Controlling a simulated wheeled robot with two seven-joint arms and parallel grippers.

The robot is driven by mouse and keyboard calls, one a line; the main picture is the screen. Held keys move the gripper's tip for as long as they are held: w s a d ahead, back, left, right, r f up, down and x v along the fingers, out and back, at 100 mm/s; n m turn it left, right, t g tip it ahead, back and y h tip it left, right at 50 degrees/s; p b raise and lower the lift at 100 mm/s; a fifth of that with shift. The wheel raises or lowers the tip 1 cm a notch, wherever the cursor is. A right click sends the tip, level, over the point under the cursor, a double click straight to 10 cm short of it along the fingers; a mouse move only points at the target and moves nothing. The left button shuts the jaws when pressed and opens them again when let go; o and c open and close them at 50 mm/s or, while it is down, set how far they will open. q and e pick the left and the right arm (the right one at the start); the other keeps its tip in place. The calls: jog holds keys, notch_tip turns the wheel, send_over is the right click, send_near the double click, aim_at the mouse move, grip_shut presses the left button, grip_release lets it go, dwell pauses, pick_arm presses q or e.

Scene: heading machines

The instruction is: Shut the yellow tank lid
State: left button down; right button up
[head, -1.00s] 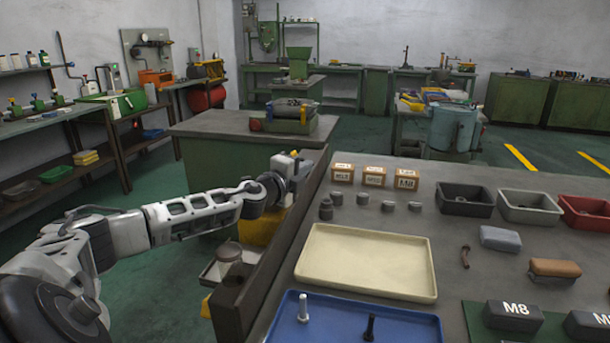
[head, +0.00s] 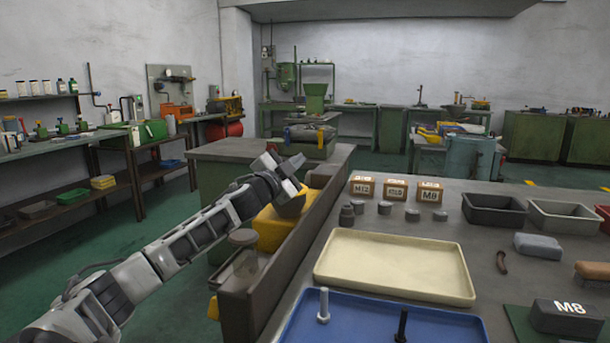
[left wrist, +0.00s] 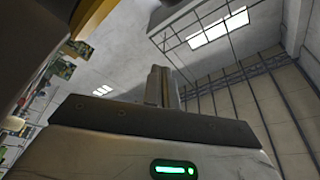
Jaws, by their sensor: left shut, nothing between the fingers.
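The yellow tank (head: 279,232) stands low beyond the left edge of the workbench, partly hidden behind my left arm and the bench's raised edge. My left gripper (head: 280,161) is above the tank, shut and empty. In the left wrist view its shut fingers (left wrist: 161,86) point up towards the ceiling, and a yellow edge (left wrist: 98,14) shows at the upper left. The lid's angle cannot be made out. My right gripper is out of view.
The workbench's raised edge (head: 247,300) runs close along my left arm. The bench carries a cream tray (head: 395,262), a blue tray (head: 365,325) with bolts, and labelled boxes (head: 394,190). A green cabinet (head: 232,150) stands behind the tank. Open floor lies to the left.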

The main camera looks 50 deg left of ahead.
pick_arm(q)
jog(key=a+n, duration=0.1)
jog(key=s+f+n+y+b, duration=0.1)
jog(key=n, duration=0.1)
jog(key=shift+a+n, duration=0.3)
jog(key=shift+a, duration=0.1)
jog(key=n, duration=0.1)
jog(key=a+f+n+y, duration=0.1)
jog(key=n, duration=0.1)
jog(key=s+n+y, duration=0.1)
jog(key=shift+a+f+n, duration=0.3)
jog(key=shift+a+n, duration=0.1)
jog(key=shift+s+a+f, duration=0.15)
jog(key=shift+a+f, duration=0.15)
jog(key=shift+f, duration=0.1)
